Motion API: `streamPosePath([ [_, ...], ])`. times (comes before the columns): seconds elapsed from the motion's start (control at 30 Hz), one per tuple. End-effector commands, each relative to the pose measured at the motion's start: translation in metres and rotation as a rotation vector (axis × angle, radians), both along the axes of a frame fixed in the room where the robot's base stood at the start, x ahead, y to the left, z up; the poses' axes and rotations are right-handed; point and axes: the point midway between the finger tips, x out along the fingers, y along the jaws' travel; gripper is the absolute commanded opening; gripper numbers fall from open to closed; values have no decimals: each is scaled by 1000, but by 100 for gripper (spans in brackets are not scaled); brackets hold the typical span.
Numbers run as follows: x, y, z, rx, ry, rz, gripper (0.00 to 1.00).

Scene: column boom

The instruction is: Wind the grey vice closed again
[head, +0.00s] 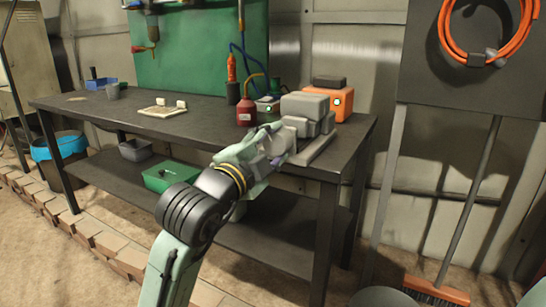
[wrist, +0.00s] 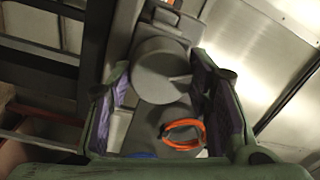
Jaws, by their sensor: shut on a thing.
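The grey vice (head: 307,106) stands at the right front corner of the dark workbench. My gripper (head: 284,143) reaches up to the vice's front from below and hides its handle in the head view. In the wrist view a round grey part of the vice (wrist: 160,66) lies between the two fingers of my gripper (wrist: 163,78), with purple pads on either side. The gripper is shut on the vice handle; the exact contact is partly hidden. The gap between the vice's jaws cannot be made out.
A green box (head: 171,177) sits on the lower shelf. A broom (head: 436,291) leans at the right.

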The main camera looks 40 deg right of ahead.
Motion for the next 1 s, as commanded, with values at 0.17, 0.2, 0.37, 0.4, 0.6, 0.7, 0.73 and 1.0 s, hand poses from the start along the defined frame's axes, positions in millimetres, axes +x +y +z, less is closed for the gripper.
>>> streamPosePath([
  [0.17,0,0,-5,68,-152,1,18],
  [0.2,0,0,-5,82,-184,0,18],
  [0.37,0,0,-5,132,-303,-1,18],
  [0.4,0,0,-4,142,-330,-1,18],
  [0.6,1,0,-4,187,-437,-1,18],
  [0.7,1,0,-3,202,-473,-1,18],
  [0.73,1,0,-3,205,-481,-2,18],
  [1.0,1,0,-2,220,-524,-2,18],
])
